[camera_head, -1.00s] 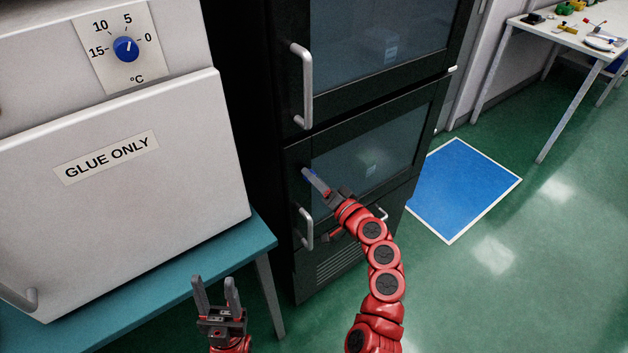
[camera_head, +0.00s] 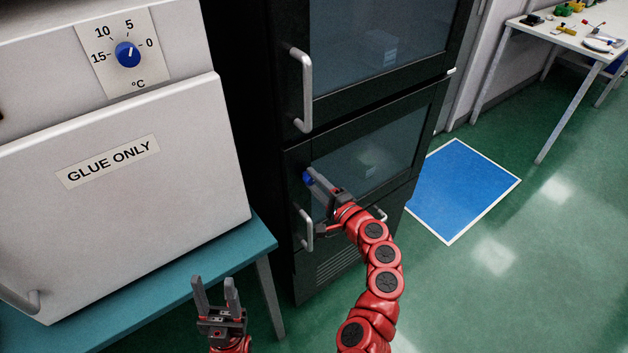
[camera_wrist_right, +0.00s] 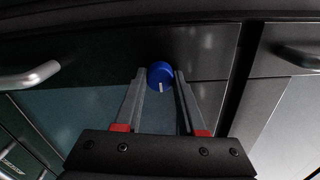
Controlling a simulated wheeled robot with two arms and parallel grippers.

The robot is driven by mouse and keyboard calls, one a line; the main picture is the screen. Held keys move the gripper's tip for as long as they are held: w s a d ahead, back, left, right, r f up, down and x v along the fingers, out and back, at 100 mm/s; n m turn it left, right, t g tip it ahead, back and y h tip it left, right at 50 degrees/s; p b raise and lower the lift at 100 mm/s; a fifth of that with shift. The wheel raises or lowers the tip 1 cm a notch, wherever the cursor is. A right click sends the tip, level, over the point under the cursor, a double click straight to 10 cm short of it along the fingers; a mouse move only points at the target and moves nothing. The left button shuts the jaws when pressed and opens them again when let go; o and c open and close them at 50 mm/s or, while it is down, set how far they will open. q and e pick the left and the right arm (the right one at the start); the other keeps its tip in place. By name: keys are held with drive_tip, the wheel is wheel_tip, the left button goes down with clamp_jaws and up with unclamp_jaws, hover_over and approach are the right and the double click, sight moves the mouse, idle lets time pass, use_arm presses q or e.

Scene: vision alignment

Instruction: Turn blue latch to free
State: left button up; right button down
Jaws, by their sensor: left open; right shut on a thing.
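The blue latch (camera_head: 307,177) is a small round knob on the frame of the lower door of the black cabinet (camera_head: 294,158). In the right wrist view the latch (camera_wrist_right: 160,75) shows a short white mark near its lower edge. My right gripper (camera_head: 312,176) is at the latch, and its two fingers (camera_wrist_right: 160,78) are shut on either side of it. The fingertips hide part of the latch in the head view. My left gripper (camera_head: 214,282) is open and empty, low in front of the teal table, away from the cabinet.
Metal handles (camera_head: 304,90) stick out from the cabinet doors, one (camera_head: 306,230) just below the latch. A white box labelled GLUE ONLY (camera_head: 200,180) stands on a teal table (camera_head: 180,285) at left. The floor at right is clear around a blue mat (camera_head: 462,190).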

drive_tip(key=shift+m, duration=0.3)
idle(0.4)
drive_tip(key=c, duration=0.5)
unclamp_jaws()
drive_tip(key=b+v, duration=0.3)
drive_tip(key=v, duration=1.4)
drive_tip(key=shift+s+d+b, duration=0.15)
drive_tip(key=shift+b, duration=0.2)
